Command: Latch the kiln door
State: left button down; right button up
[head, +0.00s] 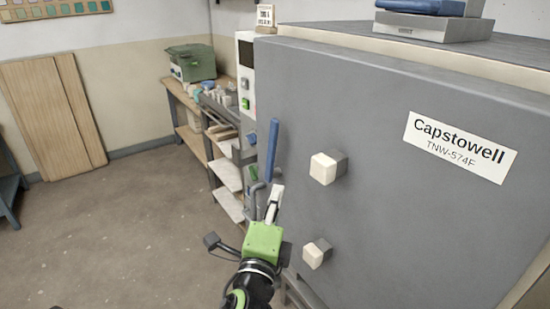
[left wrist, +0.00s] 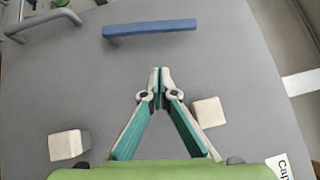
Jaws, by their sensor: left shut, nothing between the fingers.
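The grey kiln door (head: 390,120) fills the right of the head view and most of the left wrist view (left wrist: 240,60). A blue lever handle (head: 273,150) stands nearly upright at its left edge; it also shows as a blue bar in the left wrist view (left wrist: 150,28). A bent grey bar handle (head: 256,189) is just below it. My left gripper (head: 276,192) is shut and empty in front of the door, its fingertips near the lever's lower end. In the left wrist view its tips (left wrist: 160,72) are apart from the lever. I cannot tell whether the latch is engaged.
Two cream-capped blocks, an upper one (head: 323,168) and a lower one (head: 316,253), stick out of the door beside my left gripper. A workbench (head: 190,112) with a green box (head: 192,62) stands behind. The floor (head: 130,225) to the left is clear.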

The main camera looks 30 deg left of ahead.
pick_arm(q)
jog(key=p, duration=0.3)
send_near(271, 153)
jog(key=w+d+r, duration=0.2)
jog(key=w+d, duration=0.1)
jog(key=w, duration=0.2)
jog(key=a, duration=0.1)
jog(key=w+a+p, duration=0.1)
jog(key=a, duration=0.1)
jog(key=shift+w+a, duration=0.35)
jog(key=shift+a, duration=0.05)
jog(key=shift+p, duration=0.3)
